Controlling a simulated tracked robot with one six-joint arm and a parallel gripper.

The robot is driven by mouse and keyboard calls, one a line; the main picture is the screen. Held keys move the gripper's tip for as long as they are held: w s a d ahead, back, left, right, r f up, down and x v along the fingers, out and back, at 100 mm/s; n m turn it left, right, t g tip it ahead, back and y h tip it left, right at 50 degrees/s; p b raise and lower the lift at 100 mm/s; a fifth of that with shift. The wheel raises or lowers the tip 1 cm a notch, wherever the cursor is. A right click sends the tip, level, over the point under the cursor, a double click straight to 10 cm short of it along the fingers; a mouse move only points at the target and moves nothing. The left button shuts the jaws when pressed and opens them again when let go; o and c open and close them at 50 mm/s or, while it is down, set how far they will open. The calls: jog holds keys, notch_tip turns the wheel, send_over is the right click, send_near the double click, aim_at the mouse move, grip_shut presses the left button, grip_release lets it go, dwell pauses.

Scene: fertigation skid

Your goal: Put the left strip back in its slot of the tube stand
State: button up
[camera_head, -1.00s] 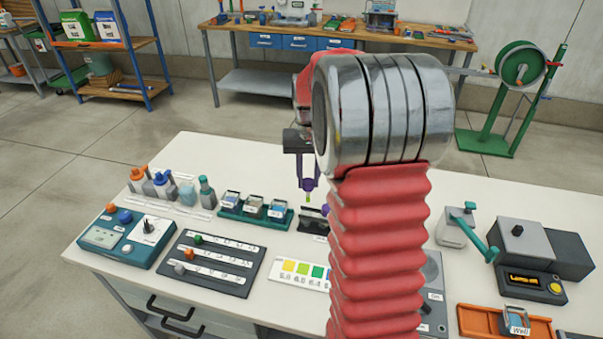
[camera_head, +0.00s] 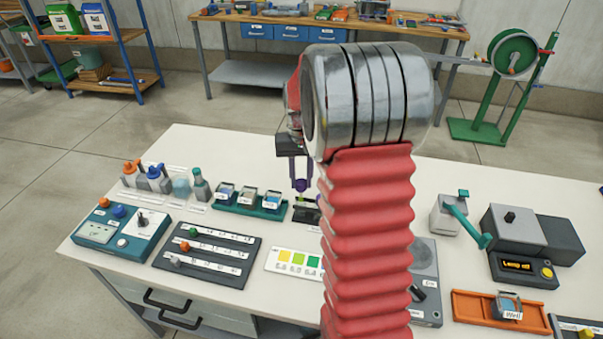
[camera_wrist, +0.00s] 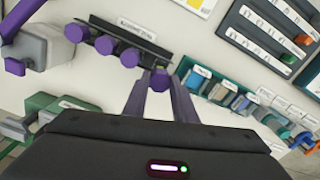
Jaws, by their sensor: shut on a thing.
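My gripper (camera_head: 300,170) hangs over the table, left of my red arm in the head view. In the wrist view its purple fingers (camera_wrist: 160,98) are shut on a strip with a purple six-sided head (camera_wrist: 161,80); this head also shows in the head view (camera_head: 301,185). The dark tube stand (camera_wrist: 116,46) carries other purple heads in a row. The held strip is at the row's end nearest the fingers, above or at the stand. The stand (camera_head: 306,213) is partly hidden by my arm in the head view. The strip's lower end is hidden, so I cannot tell whether it is in a slot.
A teal rack (camera_head: 249,208) with small labelled containers stands just left of the stand. Dropper bottles (camera_head: 160,182) stand further left. A dark slider board (camera_head: 207,255) and a colour chart (camera_head: 292,262) lie in front. A grey block with a purple handle (camera_wrist: 38,52) is beside the stand.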

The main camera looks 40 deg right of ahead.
aim_at(301, 190)
jog(key=shift+f, duration=2.35)
jog(key=o, duration=1.1)
jog(key=shift+r, duration=3.5)
